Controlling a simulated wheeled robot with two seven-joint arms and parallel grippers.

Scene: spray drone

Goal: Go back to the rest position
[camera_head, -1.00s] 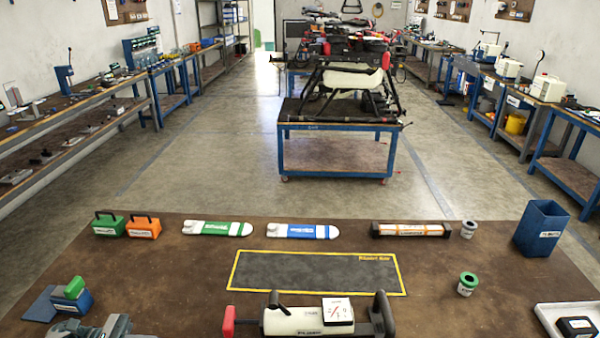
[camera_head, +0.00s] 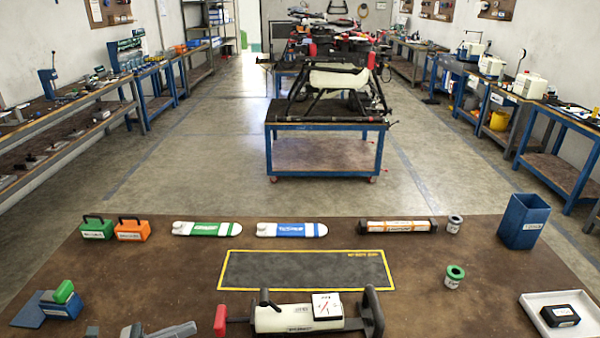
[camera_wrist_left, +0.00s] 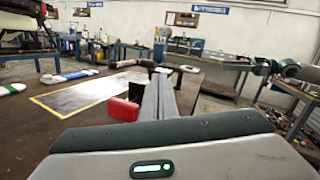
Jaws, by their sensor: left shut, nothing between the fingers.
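My left gripper (camera_head: 160,330) shows only in part at the bottom edge of the head view, low at the near side of the table. Its fingers are together and empty in the left wrist view (camera_wrist_left: 158,97). The white sprayer-like device (camera_head: 298,316) with red and black ends lies to its right, apart from it in the head view. The red end (camera_wrist_left: 124,109) shows beside the fingers in the wrist view. My right arm seems to reach in from the right of the wrist view, with its gripper (camera_wrist_left: 232,63) small and its jaws unclear. It is outside the head view.
The brown table (camera_head: 180,290) bears a yellow-edged mat (camera_head: 305,270), green (camera_head: 97,228) and orange (camera_head: 131,229) boxes, white bars, a blue bin (camera_head: 523,222) and a white tray (camera_head: 535,307). A blue block (camera_head: 62,305) stands at the left front. The mat is bare.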

